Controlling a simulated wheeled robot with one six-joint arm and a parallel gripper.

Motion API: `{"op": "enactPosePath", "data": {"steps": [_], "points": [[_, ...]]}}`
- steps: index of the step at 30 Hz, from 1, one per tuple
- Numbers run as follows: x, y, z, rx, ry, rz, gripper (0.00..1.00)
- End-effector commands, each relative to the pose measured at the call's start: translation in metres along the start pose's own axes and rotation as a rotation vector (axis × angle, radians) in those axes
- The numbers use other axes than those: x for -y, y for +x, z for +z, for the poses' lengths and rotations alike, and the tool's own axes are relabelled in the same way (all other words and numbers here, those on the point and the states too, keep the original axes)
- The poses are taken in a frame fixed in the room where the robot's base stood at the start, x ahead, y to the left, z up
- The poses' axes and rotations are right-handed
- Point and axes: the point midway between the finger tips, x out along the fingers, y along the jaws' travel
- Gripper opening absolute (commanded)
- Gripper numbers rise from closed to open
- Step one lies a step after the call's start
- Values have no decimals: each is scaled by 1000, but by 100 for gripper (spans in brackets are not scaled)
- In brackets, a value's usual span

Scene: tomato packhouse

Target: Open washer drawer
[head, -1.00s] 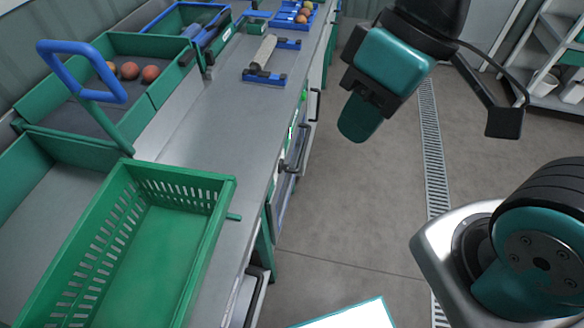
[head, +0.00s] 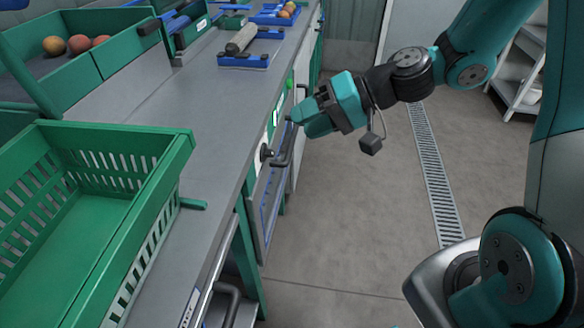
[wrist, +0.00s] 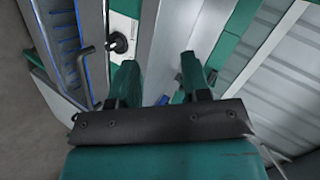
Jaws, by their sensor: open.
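The washer front (head: 267,190) is set under the long bench and has a blue-edged panel. A dark bar handle (head: 286,146) stands out from it. A round black knob (head: 265,152) on a white strip is beside it. I cannot tell for sure which part is the drawer. My gripper (head: 304,117) is open and empty, close to the bench front, just beyond the handle in the head view. In the wrist view the two fingers (wrist: 160,82) are spread apart; the knob (wrist: 118,43) and handle (wrist: 86,62) lie to their left, apart from them.
A green crate (head: 150,150) stands on the grey bench top (head: 215,110). A green bin (head: 115,55) holding round orange-red produce is behind it. Another dark handle (head: 232,303) is at the lower front. The floor right of the bench, with a drain grate (head: 432,165), is clear.

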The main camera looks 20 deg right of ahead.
Motion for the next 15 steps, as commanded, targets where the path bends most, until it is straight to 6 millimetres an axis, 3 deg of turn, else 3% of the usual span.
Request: {"op": "enactPosePath", "data": {"steps": [1, 6, 10, 12, 15], "points": [[-53, 14, -2, -74, 70, -34, 43], [-156, 14, -26, -340, 259, -139, 43], [-212, 5, -34, -500, 365, -186, 43], [-231, 0, -36, -557, 402, -201, 43], [-244, -4, -38, -600, 430, -212, 43]]}}
